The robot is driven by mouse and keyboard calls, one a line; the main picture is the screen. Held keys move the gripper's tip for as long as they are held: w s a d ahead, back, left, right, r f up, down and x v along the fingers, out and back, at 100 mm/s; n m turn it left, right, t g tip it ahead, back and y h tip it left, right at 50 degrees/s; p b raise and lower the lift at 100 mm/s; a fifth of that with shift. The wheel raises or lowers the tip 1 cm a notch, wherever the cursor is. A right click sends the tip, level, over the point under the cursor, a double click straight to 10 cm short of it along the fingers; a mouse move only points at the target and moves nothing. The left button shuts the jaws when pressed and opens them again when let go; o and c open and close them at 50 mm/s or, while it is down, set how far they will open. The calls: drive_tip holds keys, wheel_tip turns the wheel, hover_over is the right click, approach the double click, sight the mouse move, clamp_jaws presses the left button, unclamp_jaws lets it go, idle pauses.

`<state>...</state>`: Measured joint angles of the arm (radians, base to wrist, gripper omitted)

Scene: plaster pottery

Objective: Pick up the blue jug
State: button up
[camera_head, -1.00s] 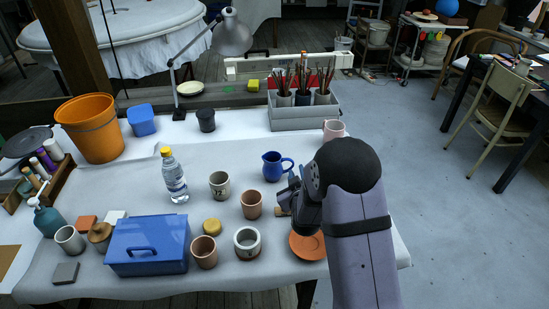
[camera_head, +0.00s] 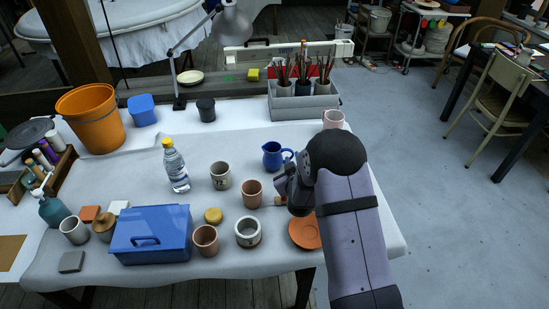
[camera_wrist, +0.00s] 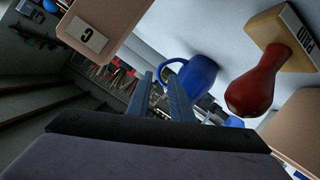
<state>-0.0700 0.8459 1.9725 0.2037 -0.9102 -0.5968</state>
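The blue jug (camera_head: 273,156) stands upright on the covered table, its handle on the right side in the head view. My gripper (camera_head: 281,186) is low over the table, in front of the jug and slightly to its right. In the wrist view, my two fingers (camera_wrist: 162,98) are apart with a gap between them, and they hold nothing. The jug (camera_wrist: 200,76) is just beyond the fingertips there, with its handle close to them. I cannot tell whether the fingers touch it. The head view largely hides the fingers behind my wrist.
A brown cup (camera_head: 252,193) stands to the left, and an orange saucer (camera_head: 304,232) lies in front. A pink mug (camera_head: 333,119) and a grey brush tray (camera_head: 303,107) stand behind the jug.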

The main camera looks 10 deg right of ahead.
drive_tip(key=shift+p+x, duration=0.45)
drive_tip(key=shift+x, duration=1.45)
drive_tip(key=shift+r, duration=0.1)
clamp_jaws()
drive_tip(key=shift+a+r, duration=0.1)
